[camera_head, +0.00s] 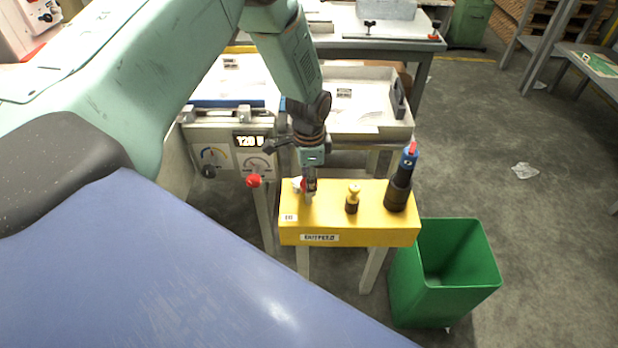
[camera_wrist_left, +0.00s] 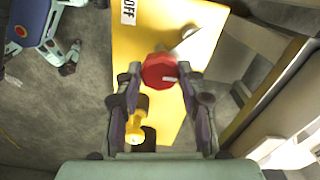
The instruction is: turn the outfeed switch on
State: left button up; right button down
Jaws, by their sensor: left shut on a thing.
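A yellow box (camera_head: 350,226) with a small label on its front, apparently reading OUTFEED, stands on legs. At its left end is the outfeed switch, whose red knob (camera_wrist_left: 160,70) shows between the fingers in the left wrist view. A pale metal stem or bracket (camera_wrist_left: 185,44) shows beside the knob. An OFF label (camera_wrist_left: 128,12) is on the yellow top near the picture's upper edge. My left gripper (camera_head: 309,186) points down over the box and is shut on the red knob, hiding most of it in the head view. My right gripper is in neither view.
A yellow knob (camera_head: 352,198) and a tall black handle (camera_head: 399,188) with a blue and red top stand on the same box. A panel with dials and a display (camera_head: 228,150) is behind left. A green bin (camera_head: 445,270) stands at the right; open floor lies beyond.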

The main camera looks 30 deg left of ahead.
pick_arm(q)
jog(key=shift+m, duration=0.3)
dwell(0.4)
jog(key=o, duration=1.2)
notch_tip(320, 180, up, 12)
